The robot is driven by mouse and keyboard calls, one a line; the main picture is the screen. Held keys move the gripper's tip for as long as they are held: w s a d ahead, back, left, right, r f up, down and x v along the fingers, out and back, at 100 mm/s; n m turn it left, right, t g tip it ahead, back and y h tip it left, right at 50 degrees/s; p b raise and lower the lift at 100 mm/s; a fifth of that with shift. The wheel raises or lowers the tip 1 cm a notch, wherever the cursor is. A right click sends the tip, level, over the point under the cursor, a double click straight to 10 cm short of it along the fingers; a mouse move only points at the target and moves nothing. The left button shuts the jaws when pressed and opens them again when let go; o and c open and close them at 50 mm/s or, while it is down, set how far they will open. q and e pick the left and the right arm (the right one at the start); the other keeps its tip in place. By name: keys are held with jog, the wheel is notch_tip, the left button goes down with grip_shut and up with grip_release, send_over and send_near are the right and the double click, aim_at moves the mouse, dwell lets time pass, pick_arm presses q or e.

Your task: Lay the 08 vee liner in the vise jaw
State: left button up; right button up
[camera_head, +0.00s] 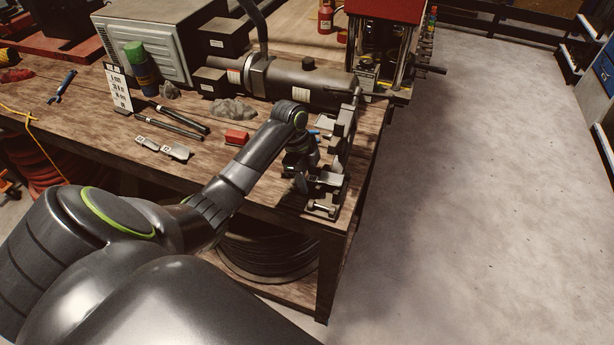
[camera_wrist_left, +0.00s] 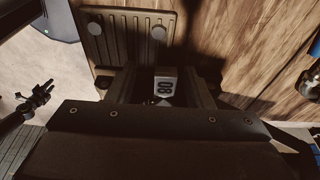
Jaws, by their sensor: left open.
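The vise (camera_head: 343,130) stands at the right edge of the workbench. My left gripper (camera_head: 308,182) is at its near end, small and dark in the head view. In the left wrist view the grey 08 vee liner (camera_wrist_left: 164,86) shows its "08" label between the two dark fingers of my left gripper (camera_wrist_left: 160,92), which is open. The liner's lower part is hidden, so I cannot tell how it seats in the jaw. A ribbed metal plate with two round studs (camera_wrist_left: 125,38), seemingly part of the vise, lies beside it. My right gripper (camera_wrist_left: 38,96) appears small at the left.
Two other grey liners (camera_head: 164,148) lie on the bench near two black rods (camera_head: 178,122). A red block (camera_head: 236,137) and a grey lump (camera_head: 234,110) sit left of the vise. A big cylinder (camera_head: 300,82) lies behind. The floor to the right (camera_head: 470,200) is clear.

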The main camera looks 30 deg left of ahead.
pick_arm(q)
jog(key=shift+r, duration=0.15)
jog(key=w+p+v, duration=0.1)
jog(key=p+v, duration=0.3)
jog(key=v, duration=1.3)
jog(key=shift+s, duration=0.4)
jog(key=shift+r, duration=0.1)
